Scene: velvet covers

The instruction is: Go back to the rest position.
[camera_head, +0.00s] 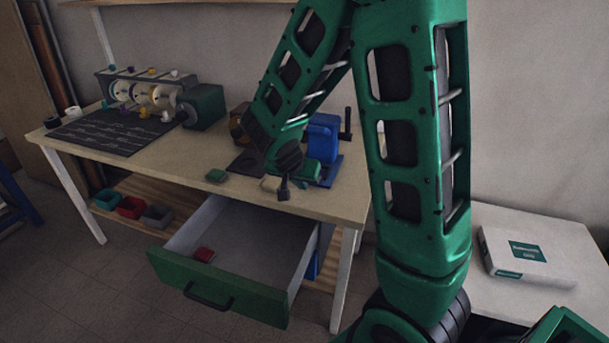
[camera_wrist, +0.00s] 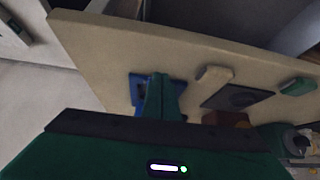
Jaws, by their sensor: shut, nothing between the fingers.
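My gripper (camera_wrist: 158,82) shows in the wrist view as narrow green fingers, shut and empty, in front of the blue device on the workbench. In the head view my green arm reaches down to the bench's right part, and its end is beside the blue device (camera_head: 323,132). The exact fingertips are hard to make out there. The workbench (camera_head: 130,165) has a pale top.
The green-fronted drawer (camera_head: 205,289) stands open with a red block (camera_head: 204,254) inside. A green block (camera_head: 216,175) and a beige block (camera_wrist: 214,76) lie on the bench. A dark mat (camera_head: 110,133) is at left. A white box (camera_head: 525,257) lies on the right table.

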